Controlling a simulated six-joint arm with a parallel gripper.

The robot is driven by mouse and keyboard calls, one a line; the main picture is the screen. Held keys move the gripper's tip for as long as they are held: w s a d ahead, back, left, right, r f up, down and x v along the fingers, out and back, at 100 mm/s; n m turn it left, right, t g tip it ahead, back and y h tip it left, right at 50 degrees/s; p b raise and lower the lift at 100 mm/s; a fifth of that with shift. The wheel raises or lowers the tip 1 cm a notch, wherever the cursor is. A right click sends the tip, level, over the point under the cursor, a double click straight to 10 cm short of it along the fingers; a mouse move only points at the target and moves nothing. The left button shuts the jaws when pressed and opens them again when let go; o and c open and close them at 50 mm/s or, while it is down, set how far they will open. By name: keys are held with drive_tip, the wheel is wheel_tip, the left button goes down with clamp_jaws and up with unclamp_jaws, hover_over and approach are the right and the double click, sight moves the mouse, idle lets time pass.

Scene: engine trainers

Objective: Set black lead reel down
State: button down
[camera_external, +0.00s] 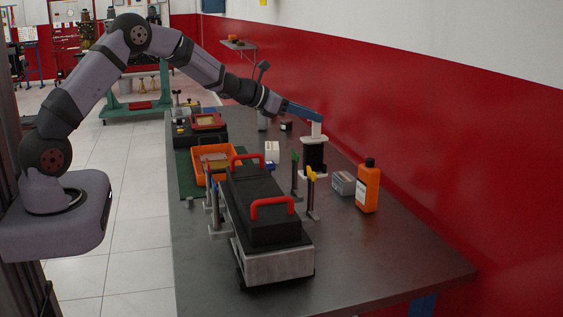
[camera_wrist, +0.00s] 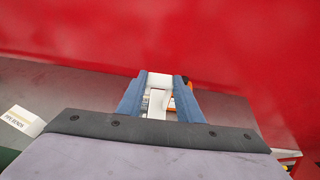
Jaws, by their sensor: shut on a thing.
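The black lead reel (camera_external: 313,156) is upright at the far side of the workbench (camera_external: 385,255), with a white upper part. My gripper (camera_external: 316,117) has blue fingers and is shut on this white part from above. In the wrist view my gripper (camera_wrist: 160,82) has the white part of the reel (camera_wrist: 158,100) between its fingers. The reel's lower end is close to the bench top; I cannot tell whether it touches. Its black body is hidden in the wrist view.
An orange bottle (camera_external: 368,188) and a small grey box (camera_external: 343,183) stand right of the reel. Upright stands, one yellow-topped (camera_external: 311,190), are in front. A black case (camera_external: 262,207) with red handles and an orange bin (camera_external: 201,166) lie left. The bench's front right is clear.

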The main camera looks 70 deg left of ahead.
drive_tip(key=w+d+m+g+h+b, duration=0.1)
drive_tip(key=w+d+m+h+b, duration=0.2)
drive_tip(key=d, duration=1.3)
drive_tip(key=w+d+m+g+h+b, duration=0.1)
drive_tip(key=w+d+m+h+b, duration=0.25)
drive_tip(key=d, duration=1.35)
drive_tip(key=s+d+m+g+h+p, duration=0.1)
drive_tip(key=s+d+m+g+h, duration=0.1)
drive_tip(key=s+d+m+h, duration=0.3)
wheel_tip(320, 180, down, 10)
drive_tip(key=s+n+y+p, duration=0.1)
drive_tip(key=n, duration=0.1)
drive_tip(key=shift+d+r, duration=0.15)
drive_tip(key=shift+d, duration=0.15)
drive_tip(key=c, duration=1.3)
unclamp_jaws()
drive_tip(key=shift+o, duration=0.2)
